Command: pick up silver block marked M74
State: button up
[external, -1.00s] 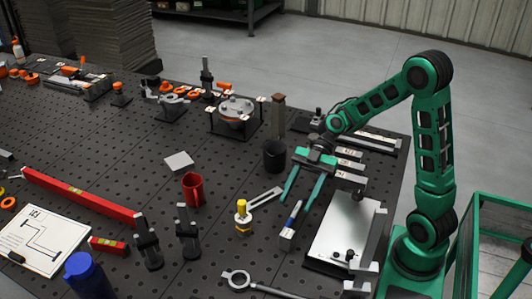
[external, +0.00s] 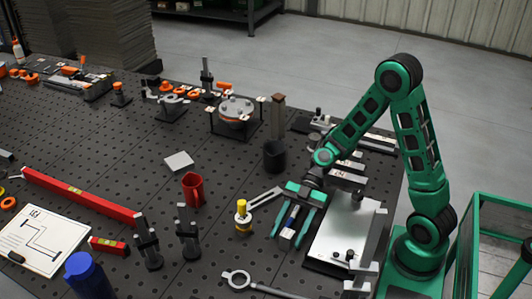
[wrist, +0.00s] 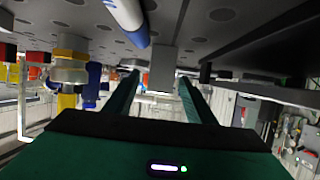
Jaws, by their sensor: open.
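A small silver block (external: 287,234) with a pale label lies on the dark perforated table, at the near end of a blue-and-white marker. In the wrist view the silver block (wrist: 163,68) is seen beyond and between my fingertips. My gripper (external: 285,242) is open, with one green finger on each side of the block in the external view. Its fingers also show in the wrist view (wrist: 158,80), with nothing visibly clamped. I cannot read the block's mark. Other silver labelled blocks (external: 346,176) lie in a row behind, partly hidden by my arm.
The marker (wrist: 125,12) lies close to the fingers. A silver plate (external: 338,235) with clamps stands right of the gripper. A wrench (external: 245,283) lies in front.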

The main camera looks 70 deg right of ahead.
aim_at(284, 243)
jog(key=x, duration=0.5)
jog(key=shift+w+d+f, duration=0.1)
jog(key=shift+f, duration=0.1)
grip_shut()
